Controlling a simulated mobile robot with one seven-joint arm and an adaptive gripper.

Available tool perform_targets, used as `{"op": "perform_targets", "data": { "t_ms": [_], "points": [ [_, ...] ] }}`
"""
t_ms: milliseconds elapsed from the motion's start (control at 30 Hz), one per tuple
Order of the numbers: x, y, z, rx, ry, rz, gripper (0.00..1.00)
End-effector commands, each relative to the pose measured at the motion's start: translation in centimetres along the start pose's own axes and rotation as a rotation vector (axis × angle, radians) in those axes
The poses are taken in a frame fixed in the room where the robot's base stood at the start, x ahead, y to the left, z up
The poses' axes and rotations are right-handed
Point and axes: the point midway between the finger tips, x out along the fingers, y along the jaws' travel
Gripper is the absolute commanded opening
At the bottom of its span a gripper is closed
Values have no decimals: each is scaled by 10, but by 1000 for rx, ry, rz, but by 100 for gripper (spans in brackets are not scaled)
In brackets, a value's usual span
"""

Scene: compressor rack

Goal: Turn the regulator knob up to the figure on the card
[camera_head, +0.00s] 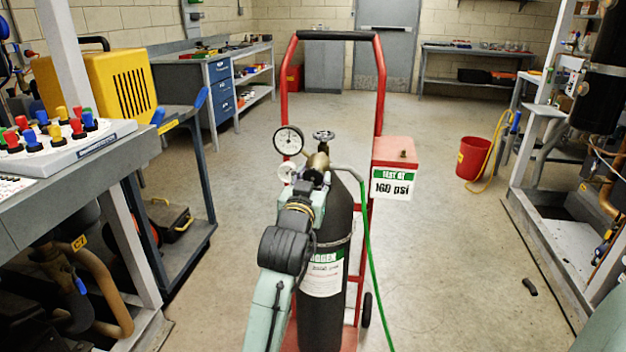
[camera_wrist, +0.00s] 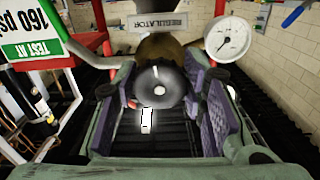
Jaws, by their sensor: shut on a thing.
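The card (camera_head: 392,186) reads "TEST AT 160 psi" and hangs on a red box on the cylinder cart. It shows upside down in the wrist view (camera_wrist: 32,40). The regulator knob (camera_wrist: 160,90) is a dark round knob with a pale mark on its face. My gripper (camera_wrist: 163,98) is shut on the knob, one finger on each side. In the head view my gripper (camera_head: 312,184) hides the knob. A large white gauge (camera_head: 288,140) and a smaller one (camera_head: 286,172) sit by the regulator. A gauge also shows in the wrist view (camera_wrist: 230,38); its figures are too small to read.
The black cylinder (camera_head: 322,318) stands on a red cart (camera_head: 380,80). A green hose (camera_head: 373,262) hangs down its right side. A bench with coloured knobs (camera_head: 62,140) is at left, and a red bucket (camera_head: 473,158) at right. Floor around the cart is mostly clear.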

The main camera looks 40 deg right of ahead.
Motion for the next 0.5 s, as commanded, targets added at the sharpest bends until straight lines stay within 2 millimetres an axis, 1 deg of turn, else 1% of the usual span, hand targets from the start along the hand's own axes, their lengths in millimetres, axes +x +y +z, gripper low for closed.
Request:
{"op": "perform_targets", "data": {
  "t_ms": [33,67,367,500],
  "points": [
    [0,0,0,-1,-1,1,10],
    [0,0,0,-1,-1,1,39],
    [0,0,0,-2,0,0,59],
    [0,0,0,-2,0,0,59]
  ]
}}
